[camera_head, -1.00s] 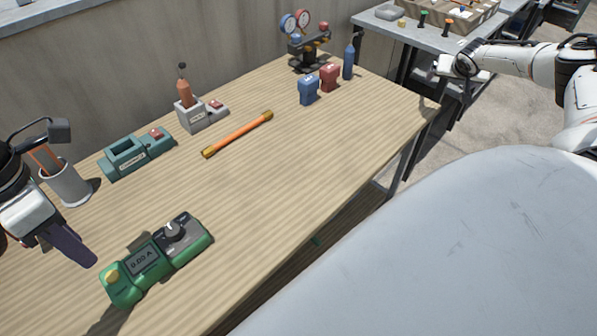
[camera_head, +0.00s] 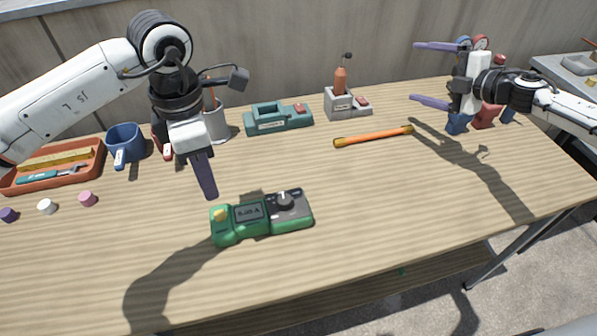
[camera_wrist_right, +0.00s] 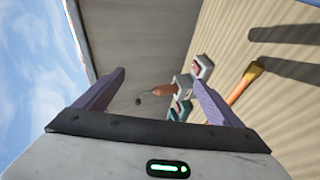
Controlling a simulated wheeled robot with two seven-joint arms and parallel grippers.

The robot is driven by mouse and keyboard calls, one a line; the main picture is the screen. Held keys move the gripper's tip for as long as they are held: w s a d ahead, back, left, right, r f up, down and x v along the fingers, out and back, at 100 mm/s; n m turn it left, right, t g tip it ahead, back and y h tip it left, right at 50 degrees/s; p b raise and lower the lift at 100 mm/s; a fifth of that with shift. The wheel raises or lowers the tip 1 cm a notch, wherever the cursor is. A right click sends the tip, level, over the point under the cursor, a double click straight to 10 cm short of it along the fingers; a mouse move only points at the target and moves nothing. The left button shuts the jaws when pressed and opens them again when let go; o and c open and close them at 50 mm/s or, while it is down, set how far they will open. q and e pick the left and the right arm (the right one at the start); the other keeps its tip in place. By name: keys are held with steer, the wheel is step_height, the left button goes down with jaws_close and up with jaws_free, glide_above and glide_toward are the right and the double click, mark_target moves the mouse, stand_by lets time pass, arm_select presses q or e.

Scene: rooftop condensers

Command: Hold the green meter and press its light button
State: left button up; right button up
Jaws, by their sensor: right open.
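The green meter (camera_head: 245,234) lies on the wooden table near the front, in the head view. It has a yellow button (camera_head: 221,215) at its left end, a display, and a grey panel with a dial (camera_head: 286,199) on its right. My left gripper (camera_head: 207,194) points down just behind the meter's left end, apart from it. Its fingers overlap in this view, so the gap between them is hidden. My right gripper (camera_head: 420,72) is open and empty above the table's right part. Its two purple fingers (camera_wrist_right: 160,84) stand wide apart in the wrist view.
A red tray (camera_head: 90,172) and blue mug (camera_head: 125,139) are at left. Table to the meter's right is clear.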

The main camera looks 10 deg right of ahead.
steer(key=s+a+n+g+y, duration=0.1)
steer(key=a+n+g+y, duration=0.2)
steer(key=a+n, duration=0.65)
steer(key=n+g+h, duration=0.7)
steer(key=n+g, duration=0.4)
steer(key=n, duration=1.2)
glide_above(289, 206)
steer(key=w, duration=0.2)
steer(key=f, duration=0.6)
steer(key=shift+w+d+f, duration=0.15)
steer(key=shift+d, duration=0.1)
steer(key=shift+s+a+r+n+t+h, duration=0.2)
steer(key=shift+s+r+n+t+h, duration=0.2)
steer(key=shift+h, duration=0.3)
step_height(289, 206, down, 10)
steer(key=shift+f, duration=0.15)
